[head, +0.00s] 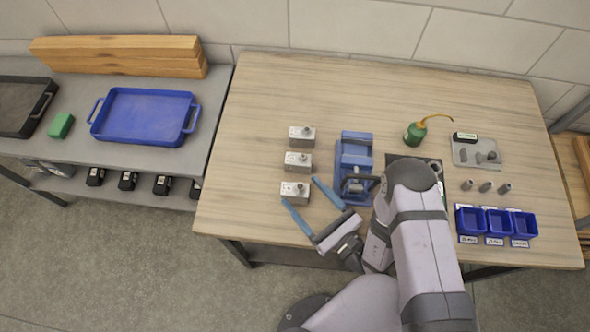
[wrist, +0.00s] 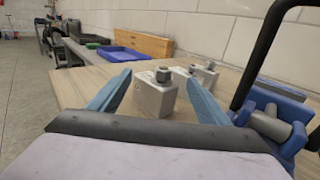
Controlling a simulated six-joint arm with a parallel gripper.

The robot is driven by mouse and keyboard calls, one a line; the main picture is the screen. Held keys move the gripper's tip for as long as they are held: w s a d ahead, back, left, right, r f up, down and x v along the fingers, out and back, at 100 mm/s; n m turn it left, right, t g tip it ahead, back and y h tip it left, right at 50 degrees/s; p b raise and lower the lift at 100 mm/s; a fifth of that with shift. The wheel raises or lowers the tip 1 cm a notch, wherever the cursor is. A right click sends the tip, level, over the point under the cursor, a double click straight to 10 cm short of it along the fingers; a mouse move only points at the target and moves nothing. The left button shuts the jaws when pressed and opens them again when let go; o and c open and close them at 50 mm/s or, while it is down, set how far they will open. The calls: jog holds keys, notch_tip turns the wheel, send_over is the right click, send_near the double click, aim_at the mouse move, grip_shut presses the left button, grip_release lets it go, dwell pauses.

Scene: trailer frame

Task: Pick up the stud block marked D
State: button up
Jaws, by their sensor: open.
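Three grey stud blocks stand in a column on the left part of the wooden bench: a far one (head: 301,139), a middle one (head: 297,164) and a near one (head: 293,194). Each has a stud and nut on top. I cannot read any letter, so I cannot tell which is D. My gripper (head: 299,190) is open, its blue fingers pointing at the near block. In the wrist view, one block (wrist: 155,97) shows between the fingers, with no clear contact visible. The other two blocks, a second (wrist: 181,71) and a third (wrist: 208,75), stand behind it.
A blue vise (head: 355,153) stands right of the blocks, close to my right finger. A green oil can (head: 415,134), a grey tray (head: 478,154) and blue bins (head: 497,221) are farther right. The bench (head: 250,130) is clear left of the blocks. A blue tray (head: 145,115) sits on the side table.

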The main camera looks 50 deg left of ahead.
grip_shut()
jog(key=shift+r, duration=0.1)
jog(key=shift+r, duration=0.15)
dwell(0.3)
notch_tip(320, 180, up, 3)
jog(key=p, duration=0.2)
jog(key=shift+p, duration=0.4)
jog(key=shift+w+d+r, duration=0.1)
jog(key=shift+d+r, duration=0.05)
jog(key=shift+d, duration=0.1)
jog(key=d, duration=1.7)
jog(key=shift+d, duration=0.25)
